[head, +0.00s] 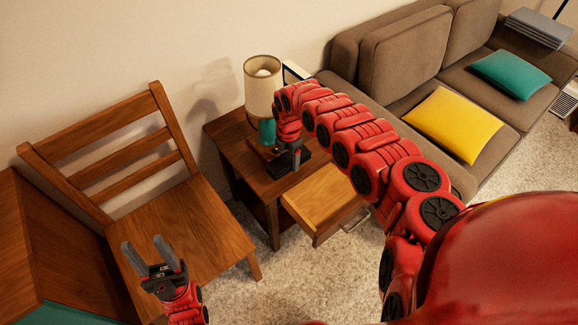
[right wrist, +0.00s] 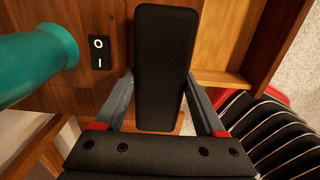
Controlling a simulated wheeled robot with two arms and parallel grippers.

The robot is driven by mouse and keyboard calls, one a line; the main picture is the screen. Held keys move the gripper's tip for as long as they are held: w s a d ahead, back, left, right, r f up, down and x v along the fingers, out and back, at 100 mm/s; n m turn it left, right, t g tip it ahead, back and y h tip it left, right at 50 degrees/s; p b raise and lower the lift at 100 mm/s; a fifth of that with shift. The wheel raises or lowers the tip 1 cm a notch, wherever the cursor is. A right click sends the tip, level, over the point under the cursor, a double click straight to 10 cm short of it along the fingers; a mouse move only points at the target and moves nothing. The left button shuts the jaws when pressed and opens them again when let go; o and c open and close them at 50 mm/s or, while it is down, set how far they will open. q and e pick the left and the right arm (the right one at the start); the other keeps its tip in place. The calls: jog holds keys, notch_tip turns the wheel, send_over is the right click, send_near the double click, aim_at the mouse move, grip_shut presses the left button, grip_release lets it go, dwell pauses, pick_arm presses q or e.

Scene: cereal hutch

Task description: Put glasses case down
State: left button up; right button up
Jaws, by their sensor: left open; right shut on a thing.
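The glasses case is a long black rounded box (right wrist: 165,65). In the head view its dark shape (head: 282,169) shows at the top of the wooden side table (head: 238,137), partly hidden by my right gripper. My right gripper (head: 297,155) is shut on the case, and its grey fingers (right wrist: 156,92) lie along both long sides. The case is at or just above the tabletop; I cannot tell whether it touches. My left gripper (head: 145,243) is open and empty, over the wooden chair seat (head: 185,225).
A lamp (head: 262,85) with a teal base (right wrist: 38,62) stands close beside the case, next to a black switch (right wrist: 99,52). The side table's drawer (head: 322,198) is pulled out and looks empty. A brown sofa (head: 400,50) with cushions stands to the right.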

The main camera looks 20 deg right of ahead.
aim_at(289, 165)
jog(key=shift+f, duration=1.75)
jog(key=shift+f+b, duration=0.2)
jog(key=shift+b, duration=0.2)
jog(key=o, duration=1.1)
jog(key=shift+o, duration=0.2)
jog(key=shift+r, duration=0.1)
